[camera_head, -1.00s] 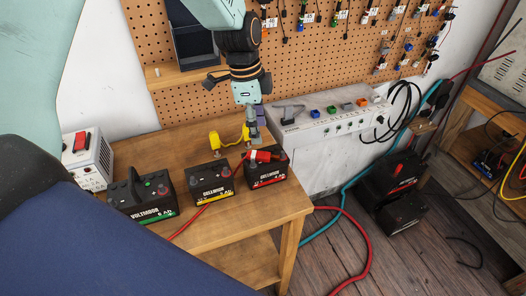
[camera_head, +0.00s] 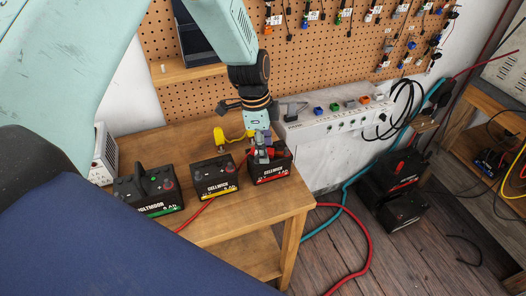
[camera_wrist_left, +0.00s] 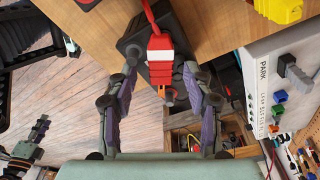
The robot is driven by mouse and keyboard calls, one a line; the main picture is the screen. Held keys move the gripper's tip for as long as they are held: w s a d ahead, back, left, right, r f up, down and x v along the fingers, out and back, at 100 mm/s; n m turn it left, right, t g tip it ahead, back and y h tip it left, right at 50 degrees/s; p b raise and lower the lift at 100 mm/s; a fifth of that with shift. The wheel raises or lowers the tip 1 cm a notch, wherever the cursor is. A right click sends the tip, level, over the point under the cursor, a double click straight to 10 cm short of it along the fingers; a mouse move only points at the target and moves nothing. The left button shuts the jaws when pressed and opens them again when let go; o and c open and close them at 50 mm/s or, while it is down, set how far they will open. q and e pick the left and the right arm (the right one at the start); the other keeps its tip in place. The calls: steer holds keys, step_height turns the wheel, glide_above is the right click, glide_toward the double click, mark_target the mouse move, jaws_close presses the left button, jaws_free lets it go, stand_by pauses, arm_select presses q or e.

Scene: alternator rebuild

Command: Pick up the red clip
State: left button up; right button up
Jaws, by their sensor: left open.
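The red clip (camera_head: 272,153) with its red cable rests on top of the right-hand black battery (camera_head: 270,173). In the left wrist view, the clip (camera_wrist_left: 160,72) has a red body and a white band. My left gripper (camera_head: 262,156) points down at the battery, partly covering the clip. In the wrist view, the open fingers of my left gripper (camera_wrist_left: 161,62) are on either side of the clip, with gaps on both sides.
A yellow-striped battery (camera_head: 214,181) and a green-striped battery (camera_head: 150,196) stand to the left on the wooden table (camera_head: 236,218). A yellow clip (camera_head: 219,136) is behind them. A grey panel box (camera_head: 345,122) stands behind right, below the pegboard.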

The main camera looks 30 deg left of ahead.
arm_select(q)
steer(key=shift+w+f, duration=0.1)
steer(key=shift+f, duration=0.15)
stand_by(0.3)
steer(key=shift+d, duration=0.1)
steer(key=c, duration=1)
steer(key=shift+o, duration=0.2)
